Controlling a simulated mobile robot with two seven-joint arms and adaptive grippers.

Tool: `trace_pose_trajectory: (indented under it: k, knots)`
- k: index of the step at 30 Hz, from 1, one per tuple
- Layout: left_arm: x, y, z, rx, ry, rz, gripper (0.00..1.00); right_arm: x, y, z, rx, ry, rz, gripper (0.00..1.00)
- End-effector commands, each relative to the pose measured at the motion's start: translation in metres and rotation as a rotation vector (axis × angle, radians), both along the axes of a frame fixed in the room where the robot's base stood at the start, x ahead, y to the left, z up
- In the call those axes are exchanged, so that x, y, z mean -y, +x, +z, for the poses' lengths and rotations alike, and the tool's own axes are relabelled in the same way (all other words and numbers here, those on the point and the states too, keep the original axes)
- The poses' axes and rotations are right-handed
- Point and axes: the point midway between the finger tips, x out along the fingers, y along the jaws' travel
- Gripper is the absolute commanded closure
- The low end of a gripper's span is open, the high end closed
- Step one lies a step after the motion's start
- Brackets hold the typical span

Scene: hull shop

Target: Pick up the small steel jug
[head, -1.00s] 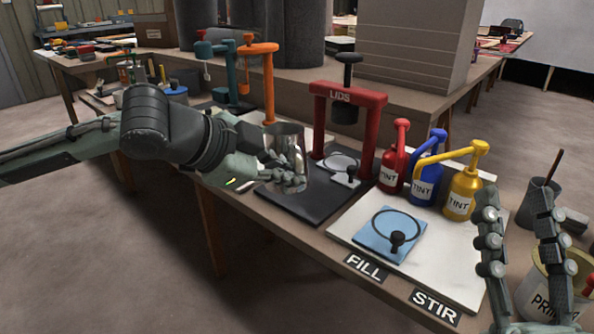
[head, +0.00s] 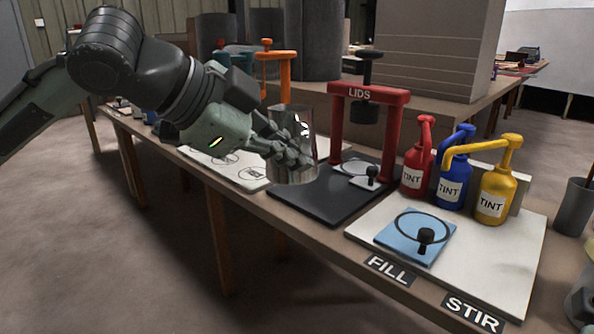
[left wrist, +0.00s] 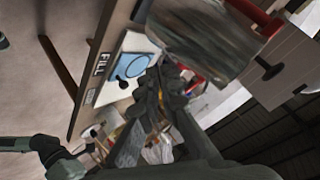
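The small steel jug (head: 290,122) is a shiny metal cylinder in the middle of the head view. My left gripper (head: 287,158) has its fingers around the jug's lower part and is shut on it. The jug looks upright and above the bench, in front of the left post of the red lids press. In the left wrist view the jug (left wrist: 205,38) shows large and close at the top. The fingers hide part of its lower side. Only a small piece of my right gripper (head: 583,300) shows at the lower right edge of the head view.
The red lids press (head: 370,95) stands on a black mat (head: 325,203) close behind the jug. Red (head: 417,160), blue (head: 452,178) and yellow (head: 495,192) tint bottles stand to the right. A blue pad (head: 400,240) lies on the white board. An orange press (head: 276,75) stands behind left.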

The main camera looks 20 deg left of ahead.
Motion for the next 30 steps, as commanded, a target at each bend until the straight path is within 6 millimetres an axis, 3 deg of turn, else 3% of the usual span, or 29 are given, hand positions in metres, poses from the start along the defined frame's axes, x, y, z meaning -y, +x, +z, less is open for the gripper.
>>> trace_pose_trajectory:
  k: [3, 15, 30]
  knots:
    - [0.0, -0.004, 0.003, 0.006, 0.002, -0.003, 1.0, 0.003, -0.009, -0.001, 0.057, 0.011, 0.002, 0.6]
    - [-0.001, -0.023, 0.014, 0.002, 0.001, -0.003, 1.0, 0.004, -0.008, 0.0, 0.032, 0.023, 0.001, 0.6]
    - [-0.001, -0.026, 0.016, 0.003, 0.002, -0.003, 1.0, 0.004, -0.008, -0.001, 0.029, 0.025, 0.002, 0.6]
